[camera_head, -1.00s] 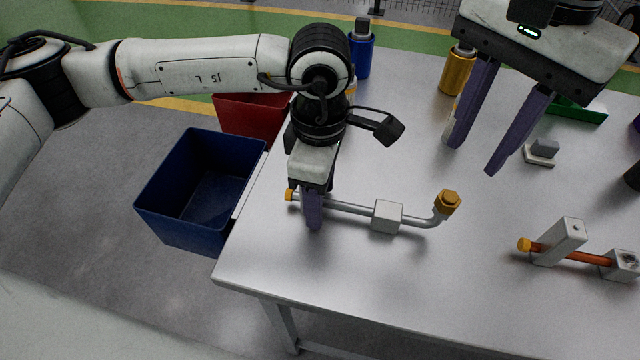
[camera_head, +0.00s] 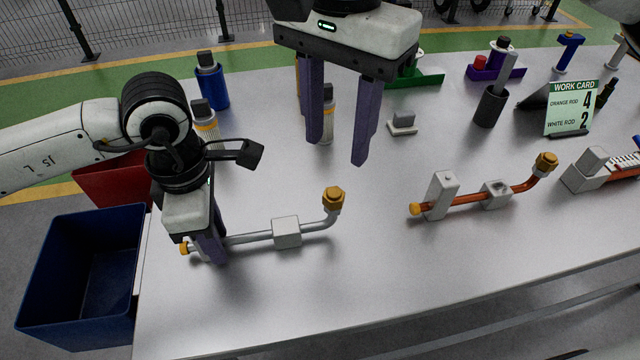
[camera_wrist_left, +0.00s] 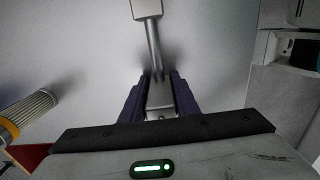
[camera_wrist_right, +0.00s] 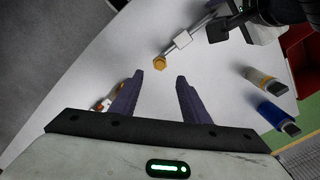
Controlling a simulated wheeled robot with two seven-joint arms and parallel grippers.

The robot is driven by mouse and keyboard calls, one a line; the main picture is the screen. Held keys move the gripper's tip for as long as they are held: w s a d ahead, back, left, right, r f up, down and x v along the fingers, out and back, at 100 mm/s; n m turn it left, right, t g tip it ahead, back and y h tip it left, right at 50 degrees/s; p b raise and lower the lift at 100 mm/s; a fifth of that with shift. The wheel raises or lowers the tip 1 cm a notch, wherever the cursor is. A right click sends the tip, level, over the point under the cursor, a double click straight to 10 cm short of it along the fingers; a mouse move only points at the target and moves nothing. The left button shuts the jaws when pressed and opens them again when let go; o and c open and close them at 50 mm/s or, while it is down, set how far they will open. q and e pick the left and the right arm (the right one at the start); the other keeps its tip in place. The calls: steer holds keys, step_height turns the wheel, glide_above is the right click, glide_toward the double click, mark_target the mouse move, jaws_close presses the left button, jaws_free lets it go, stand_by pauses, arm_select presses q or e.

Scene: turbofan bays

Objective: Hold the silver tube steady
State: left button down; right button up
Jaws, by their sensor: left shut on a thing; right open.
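The silver tube (camera_head: 260,237) lies along the left part of the table, with a grey block (camera_head: 286,232) at its middle, a brass nut (camera_head: 333,199) on its upturned right end and a small orange end (camera_head: 185,248) at the left. My left gripper (camera_head: 215,250) is shut on the tube near its left end. In the left wrist view the tube (camera_wrist_left: 152,45) runs out from between the purple fingers. My right gripper (camera_head: 338,150) is open and empty above the table, behind the nut. In the right wrist view the nut (camera_wrist_right: 159,63) shows beyond its fingers.
An orange tube (camera_head: 468,200) in grey blocks lies to the right. Blue (camera_head: 211,82) and white-gold bottles stand behind my left gripper. A work card (camera_head: 569,108) stands at the back right. Blue (camera_head: 85,275) and red bins are off the table's left edge. The front middle is clear.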

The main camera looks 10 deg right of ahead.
mark_target(334, 194)
step_height(334, 194, down, 10)
steer(key=m, duration=2)
steer(key=shift+r, duration=0.1)
steer(key=c, duration=1.1)
jaws_close()
